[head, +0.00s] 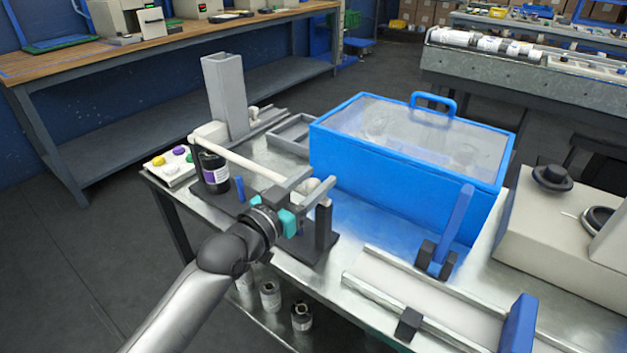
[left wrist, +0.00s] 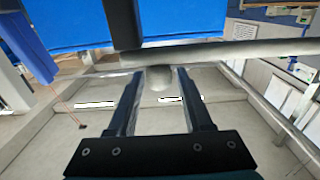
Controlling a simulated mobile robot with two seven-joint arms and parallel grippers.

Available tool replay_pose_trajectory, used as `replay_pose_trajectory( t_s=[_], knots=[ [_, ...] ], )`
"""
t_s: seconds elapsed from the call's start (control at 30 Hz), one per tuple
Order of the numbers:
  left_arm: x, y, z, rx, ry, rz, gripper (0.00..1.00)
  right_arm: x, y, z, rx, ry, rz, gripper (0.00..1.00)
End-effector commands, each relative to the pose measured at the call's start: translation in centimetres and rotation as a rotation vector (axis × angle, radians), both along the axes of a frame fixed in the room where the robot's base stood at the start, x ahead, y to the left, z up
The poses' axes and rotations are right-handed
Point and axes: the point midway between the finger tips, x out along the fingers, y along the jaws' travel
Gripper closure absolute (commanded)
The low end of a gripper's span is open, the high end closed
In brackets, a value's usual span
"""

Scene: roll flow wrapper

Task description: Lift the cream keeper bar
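The cream keeper bar (head: 245,165) runs from a pale block at the back left to the dark post (head: 324,228) at the front right. Its pale rounded knob (head: 310,184) is at the near end. My left gripper (head: 308,182) is at this end, with its two fingers apart around the knob. In the left wrist view the bar (left wrist: 225,52) crosses just beyond the open fingers (left wrist: 157,72). The knob (left wrist: 158,78) shows between the fingertips; I cannot tell whether they touch it. My right gripper is not in view.
A dark bottle-like roll with a purple label (head: 214,172) stands below the bar. A button panel (head: 170,165) is at the left. A grey column (head: 225,97) rises behind, and a blue clear-lidded housing (head: 350,165) stands to the right. Cans (head: 270,295) sit on the lower shelf.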

Motion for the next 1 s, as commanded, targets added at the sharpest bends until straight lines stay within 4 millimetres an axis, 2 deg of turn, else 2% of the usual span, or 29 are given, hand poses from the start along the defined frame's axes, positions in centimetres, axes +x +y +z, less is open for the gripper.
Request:
replay_pose_trajectory(
  t_s=[0.07,0.43,1.0],
  knots=[
    [-0.02,0.01,0.0,0.0,0.0,0.0,0.6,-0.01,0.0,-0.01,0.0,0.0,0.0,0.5],
    [-0.02,0.03,-0.02,0.0,0.0,0.0,1.0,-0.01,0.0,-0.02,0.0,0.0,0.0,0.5],
    [-0.03,0.03,-0.04,0.0,0.0,0.0,1.0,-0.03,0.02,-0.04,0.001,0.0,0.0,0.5]
  ],
)
